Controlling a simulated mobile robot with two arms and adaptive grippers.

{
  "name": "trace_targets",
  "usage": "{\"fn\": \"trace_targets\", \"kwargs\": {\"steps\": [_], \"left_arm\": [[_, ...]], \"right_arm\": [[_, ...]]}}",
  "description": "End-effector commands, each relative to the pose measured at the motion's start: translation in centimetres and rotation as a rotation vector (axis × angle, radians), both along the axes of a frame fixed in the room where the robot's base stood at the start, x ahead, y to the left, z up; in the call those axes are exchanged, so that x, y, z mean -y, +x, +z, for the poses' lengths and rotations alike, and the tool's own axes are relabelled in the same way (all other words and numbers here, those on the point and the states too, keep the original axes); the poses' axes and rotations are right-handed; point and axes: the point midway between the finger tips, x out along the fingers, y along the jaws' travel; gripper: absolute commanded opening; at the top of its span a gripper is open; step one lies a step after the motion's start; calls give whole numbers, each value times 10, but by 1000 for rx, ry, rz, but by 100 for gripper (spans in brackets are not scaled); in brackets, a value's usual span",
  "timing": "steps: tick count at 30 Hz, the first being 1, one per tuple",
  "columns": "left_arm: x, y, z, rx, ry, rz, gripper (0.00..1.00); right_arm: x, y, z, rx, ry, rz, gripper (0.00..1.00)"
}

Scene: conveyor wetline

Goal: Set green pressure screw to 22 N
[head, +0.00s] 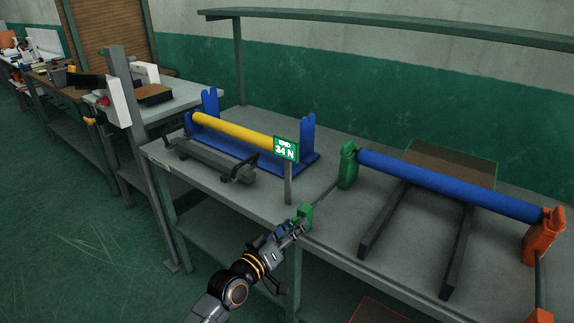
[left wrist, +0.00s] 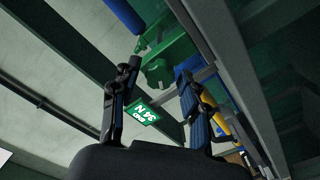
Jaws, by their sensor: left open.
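The green pressure screw (head: 304,215) sticks out at the front edge of the bench, joined by a rod to the green roller bracket (head: 348,166). A green display (head: 286,149) on a post reads 34 N; it shows upside down in the left wrist view (left wrist: 141,113). My left gripper (head: 295,226) is at the screw, its fingers open. In the left wrist view a green knob-like part (left wrist: 157,73) lies beyond and between the open fingertips (left wrist: 159,79); I cannot tell whether they touch it. My right gripper is not in view.
A blue roller (head: 450,185) spans from the green bracket to an orange bracket (head: 543,236). A yellow roller (head: 235,132) rests in a blue stand (head: 308,135) at the back left. The display's post (head: 288,186) stands close behind my gripper. Floor at left is clear.

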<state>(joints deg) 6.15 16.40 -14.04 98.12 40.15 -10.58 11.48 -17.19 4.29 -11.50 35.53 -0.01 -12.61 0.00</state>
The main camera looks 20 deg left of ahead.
Motion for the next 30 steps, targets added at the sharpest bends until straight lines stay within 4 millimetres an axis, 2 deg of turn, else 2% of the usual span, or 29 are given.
{"fn": "trace_targets", "kwargs": {"steps": [6,9,12,17,25,30], "left_arm": [[0,0,0,0,0,0,45],[0,0,0,0,0,0,25],[0,0,0,0,0,0,8],[0,0,0,-5,-15,0,8],[0,0,1,-85,-235,0,8],[0,0,0,-103,-287,1,8]], "right_arm": [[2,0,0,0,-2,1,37],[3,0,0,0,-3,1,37],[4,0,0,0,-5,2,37],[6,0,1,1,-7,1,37],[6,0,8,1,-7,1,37],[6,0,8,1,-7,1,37]]}}
